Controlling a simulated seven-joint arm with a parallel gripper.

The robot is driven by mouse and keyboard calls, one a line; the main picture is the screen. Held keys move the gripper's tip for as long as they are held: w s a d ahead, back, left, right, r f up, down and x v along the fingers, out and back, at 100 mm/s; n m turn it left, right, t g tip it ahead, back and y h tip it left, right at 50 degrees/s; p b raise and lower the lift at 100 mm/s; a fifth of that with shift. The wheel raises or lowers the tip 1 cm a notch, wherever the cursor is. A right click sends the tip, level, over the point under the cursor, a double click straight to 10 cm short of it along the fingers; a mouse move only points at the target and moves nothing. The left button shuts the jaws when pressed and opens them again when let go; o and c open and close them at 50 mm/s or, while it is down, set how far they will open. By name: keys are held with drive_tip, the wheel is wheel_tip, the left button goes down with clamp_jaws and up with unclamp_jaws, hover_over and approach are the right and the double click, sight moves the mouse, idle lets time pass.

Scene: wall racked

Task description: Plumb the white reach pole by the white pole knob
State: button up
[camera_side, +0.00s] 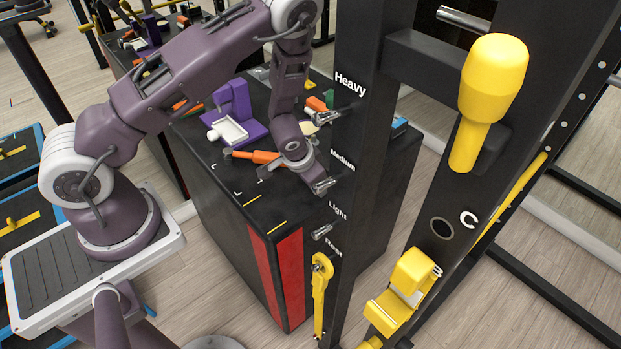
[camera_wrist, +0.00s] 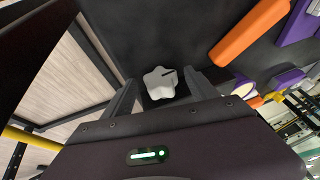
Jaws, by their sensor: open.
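The white pole knob (camera_wrist: 160,83), star-shaped with a dark slot mark, shows in the wrist view between the tips of my gripper (camera_wrist: 161,80). The fingers are apart, one on each side of it, with dark gaps between them and the knob, so I do not see them closed on it. In the side view my gripper (camera_side: 310,173) points down beside the black upright, its tips hard to make out. I cannot make out the knob there. The white reach pole cannot be made out in either view, so its tilt cannot be told.
The black upright (camera_side: 362,150) with metal pegs stands close to my gripper. An orange handle (camera_side: 257,156) and a purple holder (camera_side: 238,108) lie on the black box top (camera_side: 215,175). Yellow fittings (camera_side: 410,285) and a yellow handle (camera_side: 490,90) are on the right rack.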

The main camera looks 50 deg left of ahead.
drive_tip(key=v, duration=0.7)
drive_tip(key=shift+c, duration=0.6)
drive_tip(key=a+f+t+h, duration=0.1)
drive_tip(key=a+f, duration=0.1)
drive_tip(key=s+a+f+t+h, duration=0.1)
drive_tip(key=a, duration=0.1)
drive_tip(key=shift+a+f+h, duration=0.1)
drive_tip(key=shift+f+h, duration=0.2)
drive_tip(key=shift+f, duration=0.1)
drive_tip(key=shift+c, duration=0.8)
drive_tip(key=shift+s+r+n+t+h, duration=0.1)
drive_tip(key=shift+s+n+t+h, duration=0.2)
drive_tip(key=shift+n+t+h, duration=0.35)
drive_tip(key=shift+s+r+n+t+h, duration=0.25)
drive_tip(key=shift+r+t+h, duration=0.1)
drive_tip(key=shift+r+h, duration=0.1)
drive_tip(key=shift+w+d+r+t, duration=0.1)
drive_tip(key=shift+w+d+t, duration=0.1)
drive_tip(key=shift+t, duration=0.1)
drive_tip(key=x, duration=0.6)
drive_tip(key=shift+w+d, duration=0.15)
drive_tip(key=shift+w, duration=0.1)
drive_tip(key=c, duration=1.1)
